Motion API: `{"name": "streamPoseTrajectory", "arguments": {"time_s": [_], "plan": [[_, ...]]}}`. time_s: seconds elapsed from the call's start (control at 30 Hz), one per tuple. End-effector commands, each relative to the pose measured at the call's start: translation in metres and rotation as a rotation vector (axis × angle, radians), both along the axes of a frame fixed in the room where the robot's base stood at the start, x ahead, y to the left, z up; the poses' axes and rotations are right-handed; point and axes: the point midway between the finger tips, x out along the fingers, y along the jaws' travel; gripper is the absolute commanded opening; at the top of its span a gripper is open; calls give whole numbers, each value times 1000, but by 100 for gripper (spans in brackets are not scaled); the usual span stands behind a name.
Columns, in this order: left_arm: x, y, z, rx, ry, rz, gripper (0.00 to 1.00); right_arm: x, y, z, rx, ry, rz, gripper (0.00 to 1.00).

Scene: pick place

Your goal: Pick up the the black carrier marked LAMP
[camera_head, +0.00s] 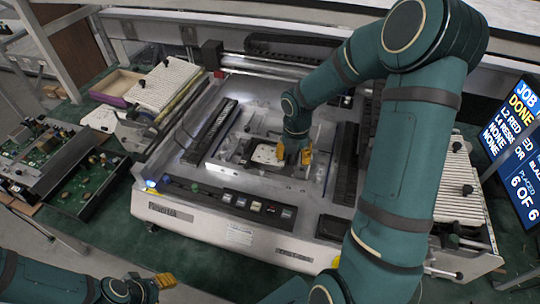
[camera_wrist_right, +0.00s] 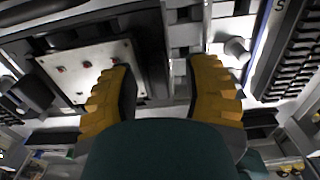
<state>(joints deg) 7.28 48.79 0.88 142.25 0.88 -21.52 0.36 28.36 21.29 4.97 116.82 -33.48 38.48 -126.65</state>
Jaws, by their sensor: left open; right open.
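A black carrier (camera_head: 234,154) holds a white board (camera_head: 268,154) in the middle of the machine bed. In the right wrist view the white board (camera_wrist_right: 88,72) carries a few red parts and sits in a black frame (camera_wrist_right: 151,50). I cannot read a LAMP mark on it. My right gripper (camera_head: 293,155) is over the carrier's right side. In the wrist view its yellow fingers (camera_wrist_right: 170,95) are open, with the frame's right edge between them; I cannot tell if they touch it. My left gripper (camera_head: 160,284) is open and empty, low at the left, away from the machine.
The machine (camera_head: 230,225) has black slotted racks (camera_head: 212,130) beside the carrier and a front row of buttons. Green circuit boards (camera_head: 50,150) lie at the left, near a wooden tray (camera_head: 117,85). A blue screen (camera_head: 515,150) stands at the right.

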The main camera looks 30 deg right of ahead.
Motion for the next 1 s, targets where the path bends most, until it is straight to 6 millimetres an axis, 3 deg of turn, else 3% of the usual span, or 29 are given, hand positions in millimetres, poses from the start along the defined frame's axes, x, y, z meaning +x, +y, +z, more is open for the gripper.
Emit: {"name": "streamPoseTrajectory", "arguments": {"time_s": [0.07,0.17,0.2,0.23,0.73,0.87,1.0], "plan": [[0,0,0,0,0,0,47,0,0,0,0,0,0,48],[0,0,0,0,0,0,47,0,0,0,0,0,0,19],[0,0,0,0,0,0,47,0,0,0,0,0,0,5],[0,0,0,0,0,0,47,0,0,0,0,0,0,0],[0,0,1,0,-1,0,47,0,0,4,-1,-1,-1,0],[1,0,5,0,-2,2,47,0,-1,20,-2,-3,-2,0],[2,1,11,0,-4,4,47,1,-1,48,-2,-5,-1,0]]}}
